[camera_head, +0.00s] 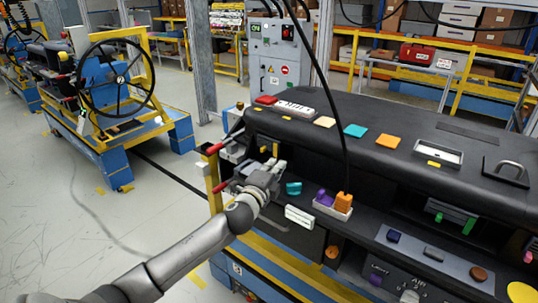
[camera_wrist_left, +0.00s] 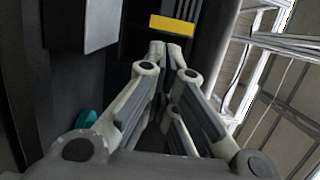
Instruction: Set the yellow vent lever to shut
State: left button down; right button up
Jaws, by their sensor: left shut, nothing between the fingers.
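The yellow vent lever (camera_wrist_left: 172,25) shows in the left wrist view as a short yellow bar in a dark slot, just beyond my fingertips. In the head view a small yellow piece (camera_head: 276,150) at the left end of the dashboard, just above my gripper, looks like the same lever. My left gripper (camera_head: 277,165) is in front of the dashboard's left end; it also shows in the left wrist view (camera_wrist_left: 165,47). Its fingers are shut and empty, with the tips close below the lever. I cannot tell whether they touch it. My right gripper is out of view.
The black dashboard (camera_head: 400,130) runs to the right with coloured pads on top. A teal knob (camera_head: 293,188), a white block (camera_head: 299,216) and a white tray (camera_head: 333,207) with purple and orange pieces are right of my gripper. A yellow post (camera_head: 213,185) stands at left.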

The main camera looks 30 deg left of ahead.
aim_at(267, 148)
pick_arm(q)
jog(key=w, duration=0.3)
jog(key=shift+a+r, duration=0.1)
jog(key=shift+a, duration=0.15)
jog(key=a, duration=0.1)
jog(key=a+p, duration=0.1)
jog(key=a, duration=0.1)
jog(key=shift+w, duration=0.3)
jog(key=shift+a, duration=0.55)
jog(key=shift+w+a, duration=0.15)
jog(key=shift+a, duration=1.2)
